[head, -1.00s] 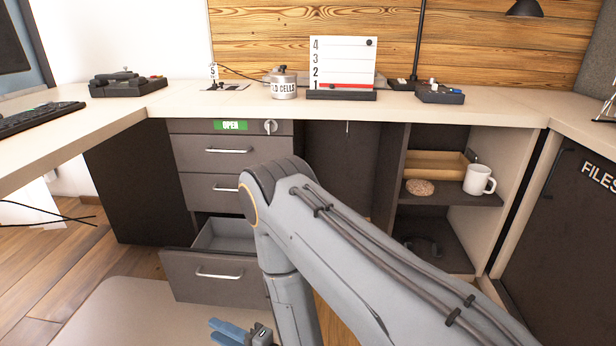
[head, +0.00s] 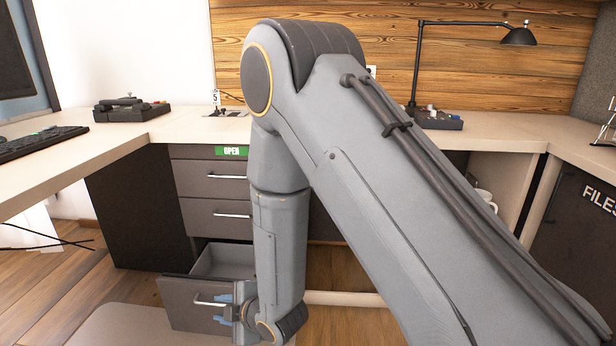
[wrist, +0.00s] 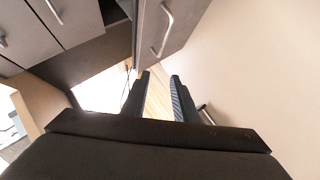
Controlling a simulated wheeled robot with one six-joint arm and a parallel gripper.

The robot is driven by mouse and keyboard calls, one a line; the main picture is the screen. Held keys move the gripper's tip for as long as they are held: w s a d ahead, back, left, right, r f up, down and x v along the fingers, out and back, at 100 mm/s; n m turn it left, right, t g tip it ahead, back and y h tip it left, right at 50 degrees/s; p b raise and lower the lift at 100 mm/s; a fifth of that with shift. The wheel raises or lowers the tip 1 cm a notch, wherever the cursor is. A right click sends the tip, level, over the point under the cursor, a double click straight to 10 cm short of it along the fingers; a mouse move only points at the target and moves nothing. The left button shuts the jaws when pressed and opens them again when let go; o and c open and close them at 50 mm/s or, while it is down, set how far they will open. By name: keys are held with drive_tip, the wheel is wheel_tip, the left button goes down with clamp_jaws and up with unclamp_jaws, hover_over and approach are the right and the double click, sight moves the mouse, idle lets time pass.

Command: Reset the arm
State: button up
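My gripper (head: 226,309) is low in the head view, its blue fingers in front of the right part of the open bottom drawer (head: 185,312). In the wrist view my gripper (wrist: 160,84) has its two fingers apart, with a gap and nothing between them. The drawer's handle (wrist: 163,30) shows beyond the fingertips there, and it looks apart from them. My arm's raised elbow fills the middle of the head view and hides much of the desk behind it.
The desk runs across the back, with a button box (head: 131,110) at left and a lamp (head: 518,37) at right. A keyboard (head: 40,142) lies on the left desk. A beige surface (head: 130,328) lies at the lower left. A mug (head: 486,198) is mostly hidden.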

drive_tip(key=s+d+r+m+g+h, duration=0.1)
drive_tip(key=s+d+r+m+h, duration=0.2)
drive_tip(key=d+r+m, duration=0.3)
drive_tip(key=s+d+r+m+g+h, duration=0.1)
drive_tip(key=s+d+r+m+h, duration=0.2)
drive_tip(key=r, duration=0.5)
drive_tip(key=s+d+r+m+g+h, duration=0.1)
drive_tip(key=s+d+r+m+g, duration=0.3)
drive_tip(key=s, duration=0.6)
drive_tip(key=s+d+r+m+g, duration=0.1)
drive_tip(key=s+d+r+m, duration=0.2)
drive_tip(key=s+d+r, duration=0.35)
drive_tip(key=s+d+r+m+h+p, duration=0.1)
drive_tip(key=d+r+m+p, duration=0.2)
drive_tip(key=d+r+p, duration=0.7)
drive_tip(key=s+d+r+m+p, duration=0.2)
drive_tip(key=d+r+p, duration=0.9)
drive_tip(key=p, duration=1.2)
wheel_tip(320, 180, up, 3)
drive_tip(key=shift+r+m+h, duration=0.1)
drive_tip(key=shift+m+h, duration=0.3)
drive_tip(key=shift+m, duration=0.2)
